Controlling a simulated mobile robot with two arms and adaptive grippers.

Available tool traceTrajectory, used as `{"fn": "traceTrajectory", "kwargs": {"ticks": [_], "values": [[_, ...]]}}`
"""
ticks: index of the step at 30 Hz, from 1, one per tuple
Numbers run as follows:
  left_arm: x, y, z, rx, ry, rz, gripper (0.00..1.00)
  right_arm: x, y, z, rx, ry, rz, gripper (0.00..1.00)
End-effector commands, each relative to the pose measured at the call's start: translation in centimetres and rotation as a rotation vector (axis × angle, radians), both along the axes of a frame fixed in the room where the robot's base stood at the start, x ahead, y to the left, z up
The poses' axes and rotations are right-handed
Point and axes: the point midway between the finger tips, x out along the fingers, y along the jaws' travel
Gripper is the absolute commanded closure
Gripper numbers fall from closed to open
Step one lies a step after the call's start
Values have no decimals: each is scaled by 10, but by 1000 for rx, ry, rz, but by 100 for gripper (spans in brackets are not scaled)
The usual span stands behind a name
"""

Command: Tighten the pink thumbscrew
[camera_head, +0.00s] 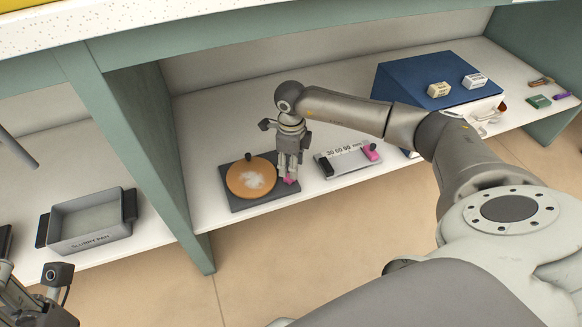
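A pink thumbscrew (291,181) shows at the right side of a dark grey plate (236,203) that carries a round orange disc (240,190) with a whitish patch. My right gripper (288,173) points down over this pink piece, its fingertips at it and partly covering it. Whether the fingers are clamped on it is too small to tell. A second pink knob (371,151) is on the right end of a grey gauge (345,161) marked with numbers. My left gripper (40,308) is only partly in view at the lower left, away from the plate; its fingers are unclear.
A black knob (248,156) stands at the plate's back edge. A grey labelled tray (92,222) sits left of the green divider (145,150). A blue sloped box (440,75) bears two small labelled blocks. My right arm spans the shelf's right part.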

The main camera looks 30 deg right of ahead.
Motion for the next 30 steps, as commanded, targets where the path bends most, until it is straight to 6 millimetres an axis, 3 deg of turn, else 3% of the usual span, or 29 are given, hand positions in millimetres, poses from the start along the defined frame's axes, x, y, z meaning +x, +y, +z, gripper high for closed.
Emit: {"fn": "traceTrajectory", "kwargs": {"ticks": [6,12,30], "values": [[0,0,0,0,-1,0,60,1,-1,46,-1,-3,-1,61],[0,0,0,0,-1,0,60,1,0,68,-1,-2,-1,61],[0,0,0,0,-1,-1,60,0,0,72,1,-1,-1,61]]}}
